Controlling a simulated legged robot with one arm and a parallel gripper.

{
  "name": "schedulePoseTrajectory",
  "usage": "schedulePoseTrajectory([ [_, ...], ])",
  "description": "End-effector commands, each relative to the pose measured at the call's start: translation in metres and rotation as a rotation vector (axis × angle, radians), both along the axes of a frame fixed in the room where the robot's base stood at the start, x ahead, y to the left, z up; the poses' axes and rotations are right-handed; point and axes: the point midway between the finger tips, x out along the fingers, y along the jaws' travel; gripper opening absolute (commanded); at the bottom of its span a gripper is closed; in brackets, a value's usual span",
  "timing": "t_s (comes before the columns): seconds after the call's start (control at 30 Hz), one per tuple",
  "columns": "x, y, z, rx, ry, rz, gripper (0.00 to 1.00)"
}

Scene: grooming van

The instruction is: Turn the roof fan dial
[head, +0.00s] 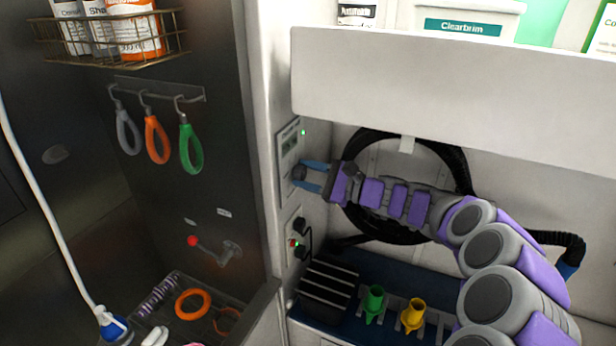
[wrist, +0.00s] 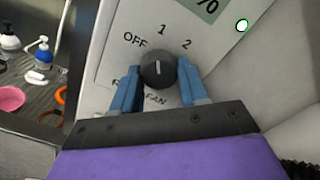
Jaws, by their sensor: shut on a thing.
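The roof fan dial (wrist: 157,70) is a dark round knob on a pale wall panel, with OFF, 1 and 2 printed around its upper side. Its white mark points up, roughly at the 1. My gripper (wrist: 160,82) has its blue fingers on either side of the dial and is shut on it. In the head view the dial (head: 298,173) is small and dark, and my gripper (head: 305,175) reaches it from the right. The label below the dial ends in FAN; the fingers partly cover it.
A display (wrist: 207,5) and a lit green light (wrist: 242,25) are above the dial. A white overhead cabinet (head: 430,85) hangs above my arm. A coiled black hose (head: 365,140) is behind the arm. Plugs (head: 298,243) are below the panel; colored loops (head: 157,139) hang at left.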

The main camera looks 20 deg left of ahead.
Motion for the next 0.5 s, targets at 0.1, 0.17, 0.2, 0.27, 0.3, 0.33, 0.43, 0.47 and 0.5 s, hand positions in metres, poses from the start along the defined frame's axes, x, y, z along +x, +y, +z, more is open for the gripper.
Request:
schedulePoseTrajectory([
  [0.1,-0.0002,0.0003,-0.0004,-0.001,0.0,0.0,0.48],
  [0.17,-0.0002,0.0003,-0.0003,-0.001,0.001,0.0,0.54],
  [0.2,-0.0003,0.0002,-0.0003,-0.001,0.001,0.001,0.58],
  [0.27,-0.0004,0.0002,-0.0002,-0.001,0.001,0.001,0.64],
  [0.3,-0.0003,0.0002,-0.0001,-0.001,0.001,0.001,0.68],
  [0.33,-0.0004,0.0002,-0.0002,-0.001,0.001,0.001,0.69],
  [0.43,-0.0003,-0.0002,0.0,-0.001,0.001,0.001,0.69],
  [0.47,-0.0003,-0.0003,0.0,0.0,0.001,0.0,0.69],
  [0.5,-0.0002,-0.0004,0.0001,0.0,0.001,0.0,0.69],
])
